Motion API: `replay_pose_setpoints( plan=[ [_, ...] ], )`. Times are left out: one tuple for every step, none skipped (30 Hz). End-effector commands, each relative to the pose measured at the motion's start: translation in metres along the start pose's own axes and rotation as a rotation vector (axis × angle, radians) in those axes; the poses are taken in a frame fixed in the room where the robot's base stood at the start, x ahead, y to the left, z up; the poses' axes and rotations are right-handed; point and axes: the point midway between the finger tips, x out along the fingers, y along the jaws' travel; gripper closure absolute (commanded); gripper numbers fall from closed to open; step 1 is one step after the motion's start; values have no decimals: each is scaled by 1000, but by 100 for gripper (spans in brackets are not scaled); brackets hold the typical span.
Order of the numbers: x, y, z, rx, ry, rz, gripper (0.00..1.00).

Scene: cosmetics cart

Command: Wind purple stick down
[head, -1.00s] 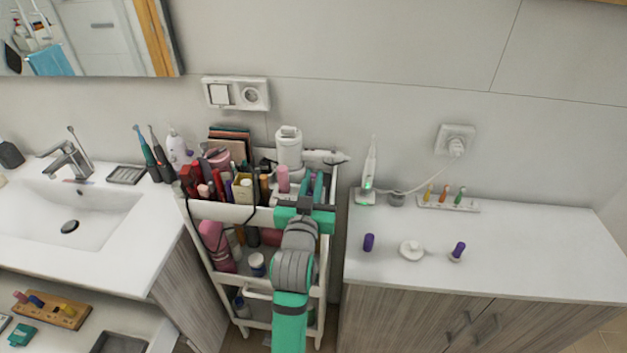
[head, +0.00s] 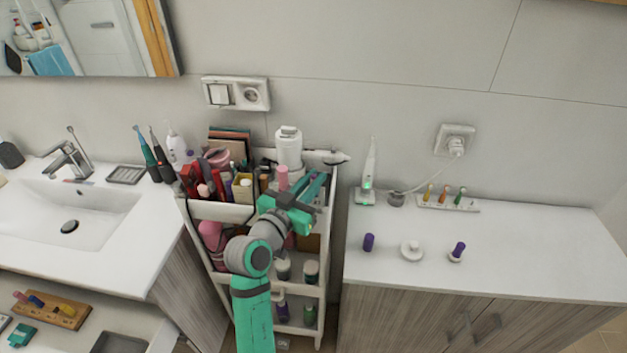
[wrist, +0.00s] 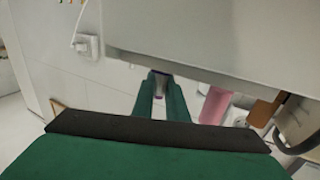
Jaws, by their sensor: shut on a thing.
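My gripper (head: 318,184) is at the right end of the cart's top tray, fingers pointing up and right. In the wrist view, its green fingers (wrist: 160,98) are closed on a small purple thing (wrist: 159,72), apparently the purple stick. Only a little of it shows between the fingertips, so I cannot tell how far it is wound out. In the head view the fingers hide it. A purple cylinder (head: 369,242) stands on the right cabinet top. Another purple piece (head: 459,249) leans on a small white base there.
The white cart (head: 225,212) is crowded with cosmetics, including a pink tube (head: 283,178) and a white bottle (head: 289,148) close to my gripper. The white cabinet top (head: 540,255) on the right has free room. A white round lid (head: 411,250) lies there.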

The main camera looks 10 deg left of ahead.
Motion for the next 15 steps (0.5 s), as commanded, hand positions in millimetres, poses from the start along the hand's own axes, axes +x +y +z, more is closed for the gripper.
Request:
replay_pose_setpoints(
  plan=[
    [0, 0, 0, 1, 0, 9, 100],
    [0, 0, 0, 1, 0, 14, 100],
    [0, 0, 0, 0, 1, 22, 100],
    [0, 0, 0, 0, 0, 26, 100],
    [0, 0, 0, 0, 0, 30, 100],
    [0, 0, 0, 0, 0, 36, 100],
    [0, 0, 0, 0, -1, 41, 100],
    [0, 0, 0, 0, -1, 45, 100],
    [0, -1, 0, 0, -1, 50, 100],
    [0, -1, 0, 0, -1, 54, 100],
    [0, -1, 0, -1, 0, 59, 100],
    [0, -1, 0, -1, 0, 64, 100],
    [0, -1, 0, 0, 0, 68, 100],
    [0, -1, 0, 0, 0, 71, 100],
    [0, -1, 0, 1, 0, 76, 100]
  ],
)
